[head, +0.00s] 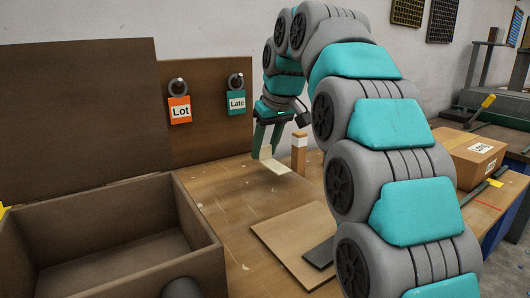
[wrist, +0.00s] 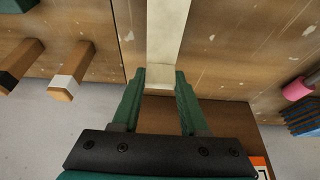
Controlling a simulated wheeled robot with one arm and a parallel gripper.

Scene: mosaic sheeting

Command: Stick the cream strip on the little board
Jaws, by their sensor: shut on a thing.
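My gripper (head: 266,150) is shut on one end of a cream strip (head: 274,165). The strip also shows in the wrist view (wrist: 167,30), running from between the fingertips (wrist: 160,80) away to the top edge. In the head view it hangs above the table, tilted; its gap to the table is hard to judge. A small, flat, light wooden board (head: 285,238) lies on the table nearer to me, to the right of the open box, apart from the strip. Its right part is hidden by my arm.
An open brown box (head: 203,221) stands at the left. A brown upright panel (head: 208,133) behind holds hanging tags, orange Lot (head: 180,110) and teal Late (head: 237,103). A white-banded wooden post (head: 299,158) is beside the strip.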

